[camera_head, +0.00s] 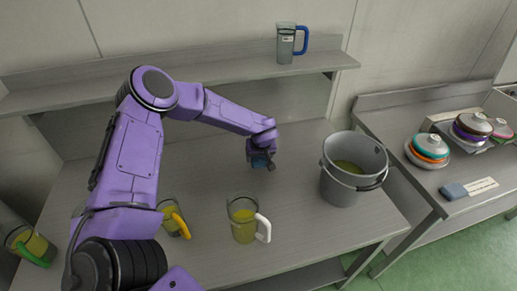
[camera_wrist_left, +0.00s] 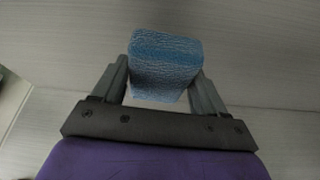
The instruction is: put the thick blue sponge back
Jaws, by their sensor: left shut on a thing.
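A thick blue sponge (camera_wrist_left: 165,66) is held between the two fingers of my left gripper (camera_wrist_left: 164,85) in the left wrist view. In the head view the left gripper (camera_head: 262,163) is over the back middle of the grey table (camera_head: 200,262), with a bit of the blue sponge (camera_head: 260,160) showing at its fingers. I cannot tell from the head view how far the sponge is above the table. A second, darker blue sponge-like block (camera_head: 453,191) lies on the right-hand counter beside a pale label strip (camera_head: 483,186). My right gripper is not in view.
A grey bucket (camera_head: 335,186) with yellowish liquid stands at the table's right. Jugs with white (camera_head: 244,222), yellow (camera_head: 172,218) and green (camera_head: 30,246) handles stand along the front. A blue-handled jug (camera_head: 286,45) is on the shelf (camera_head: 190,75). Stacked lidded dishes (camera_head: 430,149) stand on the right-hand counter (camera_head: 402,122).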

